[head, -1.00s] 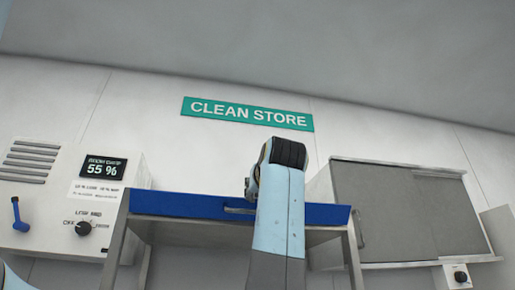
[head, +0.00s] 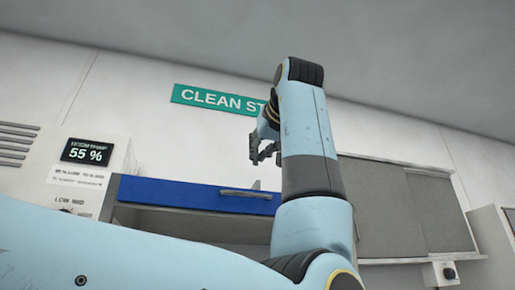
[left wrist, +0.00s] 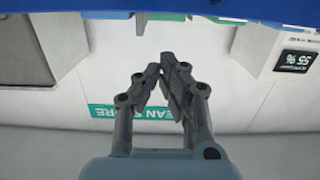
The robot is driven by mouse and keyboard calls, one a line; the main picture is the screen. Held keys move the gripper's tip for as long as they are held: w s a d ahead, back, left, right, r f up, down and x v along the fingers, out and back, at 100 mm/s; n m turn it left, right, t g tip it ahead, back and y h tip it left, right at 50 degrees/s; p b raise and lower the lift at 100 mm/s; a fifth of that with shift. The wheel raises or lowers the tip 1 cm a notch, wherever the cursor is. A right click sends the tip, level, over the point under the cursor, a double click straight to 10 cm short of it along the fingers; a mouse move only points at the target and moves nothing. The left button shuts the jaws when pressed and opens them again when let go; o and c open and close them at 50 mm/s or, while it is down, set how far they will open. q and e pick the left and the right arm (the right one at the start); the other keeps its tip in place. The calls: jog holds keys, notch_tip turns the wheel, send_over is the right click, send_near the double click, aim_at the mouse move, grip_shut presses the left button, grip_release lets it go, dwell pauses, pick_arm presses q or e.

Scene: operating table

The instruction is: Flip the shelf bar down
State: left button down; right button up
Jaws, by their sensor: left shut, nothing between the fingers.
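The blue shelf bar (head: 180,191) runs across the front of the grey shelf in the head view, with a silver handle (head: 246,193) on its face. Its right part is hidden behind my arm. My left gripper (head: 256,158) is above the handle, apart from it, its fingers shut and empty. In the left wrist view, which is upside down, the gripper (left wrist: 167,62) shows its fingertips together with nothing between them. A blue surface (left wrist: 60,35), likely the bar, fills the top of that view. My right gripper is not in view.
A white control box with a 55 % display (head: 87,151) stands left of the shelf. A cabinet with grey doors (head: 385,205) is to the right. A green CLEAN STORE sign (head: 200,97) is on the wall above, partly covered by my arm.

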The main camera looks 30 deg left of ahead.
pick_arm(q)
jog(key=p, duration=0.1)
jog(key=s+r+p, duration=0.1)
jog(key=r+p, duration=0.1)
jog(key=shift+s+d+r, duration=0.15)
jog(key=shift+d+r, duration=0.1)
jog(key=shift+a, duration=0.1)
